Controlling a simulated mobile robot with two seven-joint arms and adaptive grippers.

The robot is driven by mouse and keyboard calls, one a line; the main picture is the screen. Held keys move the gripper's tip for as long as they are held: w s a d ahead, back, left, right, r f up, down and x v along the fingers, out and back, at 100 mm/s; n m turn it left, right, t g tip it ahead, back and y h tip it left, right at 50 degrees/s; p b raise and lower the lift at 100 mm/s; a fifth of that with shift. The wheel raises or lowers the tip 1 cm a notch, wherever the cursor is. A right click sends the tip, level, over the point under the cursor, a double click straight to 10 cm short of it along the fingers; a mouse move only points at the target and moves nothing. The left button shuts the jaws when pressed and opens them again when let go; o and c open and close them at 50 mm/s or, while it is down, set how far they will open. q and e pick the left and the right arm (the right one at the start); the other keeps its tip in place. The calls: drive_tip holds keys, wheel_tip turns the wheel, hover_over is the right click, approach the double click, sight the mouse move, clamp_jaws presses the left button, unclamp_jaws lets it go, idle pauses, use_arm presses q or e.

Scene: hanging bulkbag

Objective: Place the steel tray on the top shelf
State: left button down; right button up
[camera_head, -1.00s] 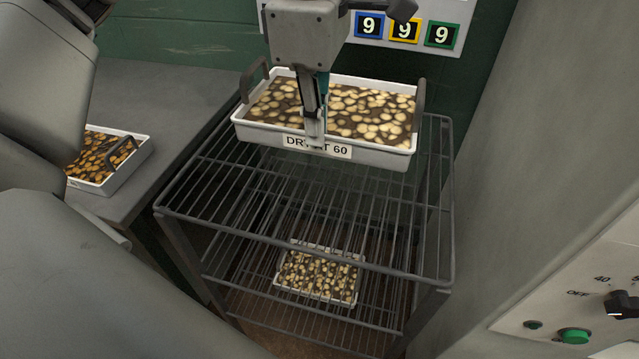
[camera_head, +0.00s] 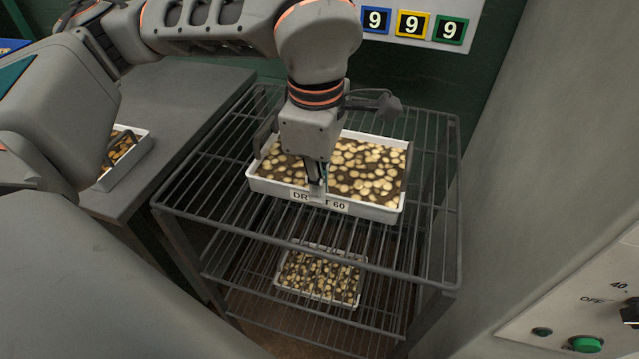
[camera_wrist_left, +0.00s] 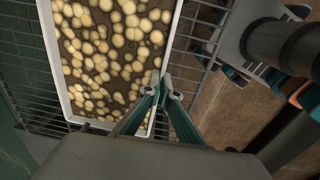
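The steel tray (camera_head: 375,210), pale-walled with dark handles and a label on its front wall, is full of pale round slices. It is level, at the top shelf (camera_head: 215,190) of the wire rack; I cannot tell whether it rests on the wires or hangs just above. My left gripper (camera_head: 317,192) points down at the front wall, its fingers pinching the rim beside the label. In the left wrist view the fingertips (camera_wrist_left: 159,88) meet at the edge of the tray (camera_wrist_left: 110,50). The right gripper is not in view.
A smaller-looking tray of slices (camera_head: 322,278) sits on a lower shelf. Another tray (camera_head: 130,165) stands on the grey table (camera_head: 190,110) at left. A grey wall and a control panel (camera_head: 590,315) flank the right. Bare wires surround the held tray.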

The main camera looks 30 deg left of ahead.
use_arm(q)
drive_tip(key=shift+r, duration=0.2)
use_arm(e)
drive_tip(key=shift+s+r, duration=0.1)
use_arm(q)
drive_tip(key=c, duration=2.8)
unclamp_jaws()
drive_tip(key=shift+f, duration=0.25)
drive_tip(key=o, duration=0.5)
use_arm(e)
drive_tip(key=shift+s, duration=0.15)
use_arm(q)
drive_tip(key=shift+r, duration=0.35)
drive_tip(key=r, duration=0.4)
drive_tip(key=r+p, duration=0.1)
drive_tip(key=r, duration=0.6)
drive_tip(key=shift+s+d+r, duration=0.1)
drive_tip(key=shift+s+r, duration=0.25)
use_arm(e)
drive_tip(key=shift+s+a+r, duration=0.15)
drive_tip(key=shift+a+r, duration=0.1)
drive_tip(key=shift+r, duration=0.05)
